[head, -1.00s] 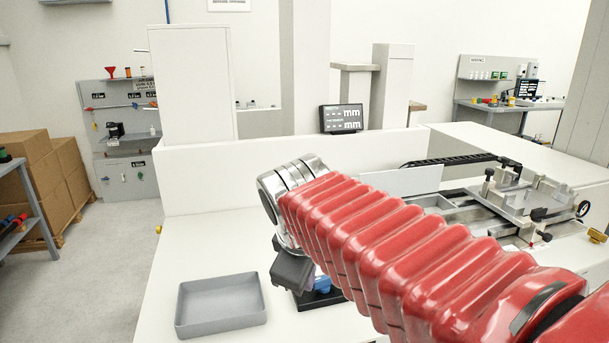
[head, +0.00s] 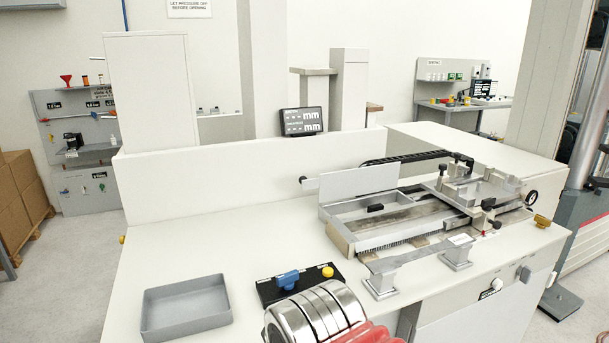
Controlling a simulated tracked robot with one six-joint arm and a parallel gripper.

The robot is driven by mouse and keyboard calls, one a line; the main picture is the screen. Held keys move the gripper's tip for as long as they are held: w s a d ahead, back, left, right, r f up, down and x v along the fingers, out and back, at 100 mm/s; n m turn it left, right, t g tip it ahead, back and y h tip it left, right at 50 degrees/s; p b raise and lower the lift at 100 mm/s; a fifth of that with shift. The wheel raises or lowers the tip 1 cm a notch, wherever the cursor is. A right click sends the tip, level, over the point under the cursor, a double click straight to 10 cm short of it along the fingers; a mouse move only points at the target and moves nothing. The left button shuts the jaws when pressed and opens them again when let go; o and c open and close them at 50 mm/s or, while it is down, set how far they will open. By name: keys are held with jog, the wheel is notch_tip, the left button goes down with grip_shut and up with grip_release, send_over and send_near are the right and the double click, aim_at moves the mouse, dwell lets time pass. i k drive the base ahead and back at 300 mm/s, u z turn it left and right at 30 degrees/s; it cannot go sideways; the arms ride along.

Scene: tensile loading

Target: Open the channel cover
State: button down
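On the white bench stands a metal fixture with a long open grey channel frame (head: 372,242). A flat light grey plate (head: 358,181) stands upright along the frame's back edge. It looks like a raised cover, but I cannot tell for sure that it is the channel cover. A small dark knob (head: 303,180) shows at the plate's left end. Only my silver wrist rings and a bit of red sleeve show at the bottom centre. My gripper is out of view.
A grey tray (head: 186,308) lies at front left. A black control box (head: 300,283) with a blue lever and yellow button sits beside my wrist. A flat bar on metal blocks (head: 456,252) stands in front of the fixture. A display (head: 302,121) stands behind.

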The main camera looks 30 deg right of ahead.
aim_at(339, 185)
jog(key=k, duration=1.3)
jog(key=z, duration=0.45)
jog(key=i, duration=1.55)
jog(key=u, duration=0.15)
